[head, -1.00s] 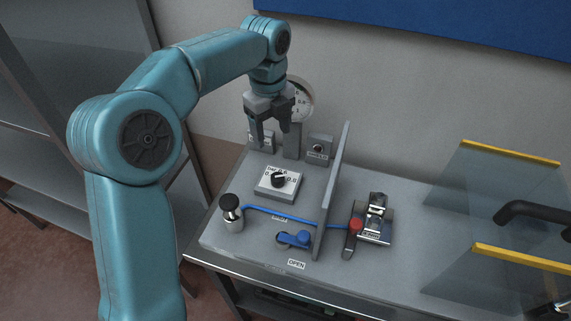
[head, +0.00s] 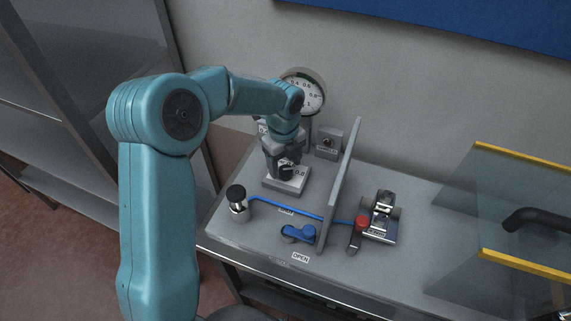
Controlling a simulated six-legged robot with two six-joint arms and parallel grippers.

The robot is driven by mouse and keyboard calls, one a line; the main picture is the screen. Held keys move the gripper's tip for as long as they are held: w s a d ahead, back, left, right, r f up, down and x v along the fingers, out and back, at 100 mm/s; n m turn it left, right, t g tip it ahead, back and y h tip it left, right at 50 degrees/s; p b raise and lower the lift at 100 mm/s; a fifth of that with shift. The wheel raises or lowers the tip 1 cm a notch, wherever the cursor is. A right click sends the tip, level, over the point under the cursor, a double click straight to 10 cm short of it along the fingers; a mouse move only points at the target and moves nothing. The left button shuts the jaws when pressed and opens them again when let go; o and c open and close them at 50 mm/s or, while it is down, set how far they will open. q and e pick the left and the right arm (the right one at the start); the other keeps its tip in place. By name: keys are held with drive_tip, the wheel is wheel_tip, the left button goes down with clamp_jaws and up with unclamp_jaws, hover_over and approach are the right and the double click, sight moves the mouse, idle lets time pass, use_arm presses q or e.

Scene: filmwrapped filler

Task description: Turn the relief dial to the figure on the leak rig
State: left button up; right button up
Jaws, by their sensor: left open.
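The relief dial is a black knob (head: 285,171) on a pale plate (head: 286,186) with printed figures, of which "0.8" shows at the right. My left gripper (head: 281,172) is down over the knob with its jaws open, and it hides most of the knob and plate. I cannot tell whether the fingers touch the knob. A round white gauge (head: 309,97) with figures stands behind the gripper, partly hidden by my arm. My right gripper is out of view.
An upright grey panel (head: 341,185) stands right of the dial. A black-topped cylinder (head: 237,203), blue tube (head: 290,208), blue lever (head: 299,233) by an "OPEN" label, and red-knobbed clamp (head: 361,222) sit nearby. Clear yellow-edged panels (head: 515,154) stand at the right.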

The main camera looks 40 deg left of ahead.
use_arm(q)
drive_tip(key=shift+s+d+f, duration=0.25)
drive_tip(key=shift+s+f, duration=0.05)
drive_tip(key=shift+f, duration=0.25)
drive_tip(key=shift+w+a+f, duration=0.2)
drive_tip(key=shift+w, duration=0.1)
drive_tip(key=shift+s+d+r, duration=0.1)
drive_tip(key=shift+s+d, duration=0.05)
drive_tip(key=c, duration=1.1)
drive_tip(key=shift+o, duration=0.2)
